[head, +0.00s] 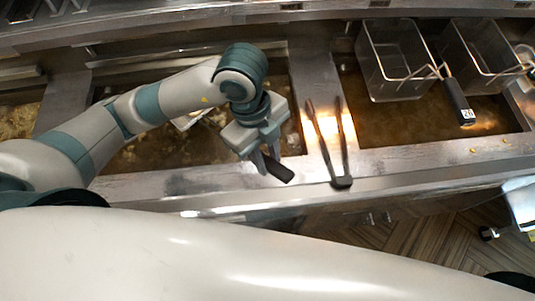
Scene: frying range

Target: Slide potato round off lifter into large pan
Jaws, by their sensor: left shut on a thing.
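My left gripper (266,167) hangs over the front edge of the frying range and is shut on a dark handle (283,174). A pale metal piece (190,121) shows below my left arm over the middle vat; it may be part of the lifter, but the arm hides the link to the handle. I cannot make out a potato round. I cannot tell which vessel is the large pan; the middle vat (150,151) holds brown oil with pale bits. My right gripper is not in view.
Dark tongs (341,183) lie across the steel divider right of my left gripper. Two wire baskets (392,62) (487,55) sit over the right oil vat (365,122), one with a black handle (459,100) sticking out forward. Another vat (18,121) is at far left.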

